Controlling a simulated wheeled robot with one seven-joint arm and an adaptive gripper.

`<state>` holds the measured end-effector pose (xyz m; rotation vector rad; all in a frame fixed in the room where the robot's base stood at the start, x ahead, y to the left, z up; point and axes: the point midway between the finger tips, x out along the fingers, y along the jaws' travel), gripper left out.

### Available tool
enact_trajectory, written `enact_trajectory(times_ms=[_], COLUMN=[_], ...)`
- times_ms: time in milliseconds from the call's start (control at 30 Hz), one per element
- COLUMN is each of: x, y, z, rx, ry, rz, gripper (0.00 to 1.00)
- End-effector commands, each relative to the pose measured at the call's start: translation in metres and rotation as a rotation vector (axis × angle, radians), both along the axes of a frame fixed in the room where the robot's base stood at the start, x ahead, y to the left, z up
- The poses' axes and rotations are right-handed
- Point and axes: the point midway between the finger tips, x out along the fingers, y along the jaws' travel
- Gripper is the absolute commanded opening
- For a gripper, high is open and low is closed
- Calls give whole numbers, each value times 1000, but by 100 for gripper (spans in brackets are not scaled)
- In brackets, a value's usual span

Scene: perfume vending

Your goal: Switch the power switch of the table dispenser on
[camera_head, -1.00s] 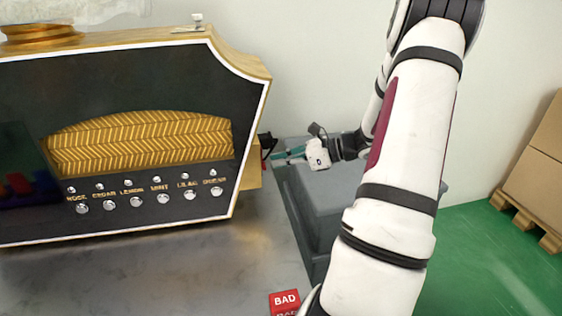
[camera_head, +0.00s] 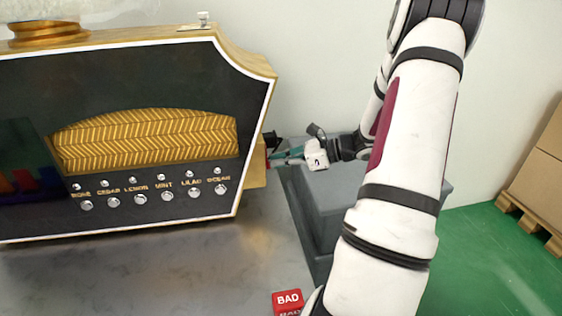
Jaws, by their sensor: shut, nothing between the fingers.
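The table dispenser (camera_head: 150,90) is a black-fronted cabinet with gold wooden edges and a white outline, at the left of the head view. The switch's position is too small to read.
A row of labelled silver knobs (camera_head: 139,198) runs along the dispenser's front. A grey box (camera_head: 325,195) stands below my gripper. Cardboard boxes (camera_head: 543,165) on a pallet are at the right.

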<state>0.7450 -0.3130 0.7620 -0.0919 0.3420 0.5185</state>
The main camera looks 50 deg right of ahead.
Motion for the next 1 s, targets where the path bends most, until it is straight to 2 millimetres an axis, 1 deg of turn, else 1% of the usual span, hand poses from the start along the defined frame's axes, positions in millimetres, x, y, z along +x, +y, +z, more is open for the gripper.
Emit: enact_trajectory(times_ms=[367, 1000], x=[3, -33], y=[2, -19], z=[-1, 15], rx=[0, -1], ry=[0, 1], rz=[1, -1], gripper=[0, 0])
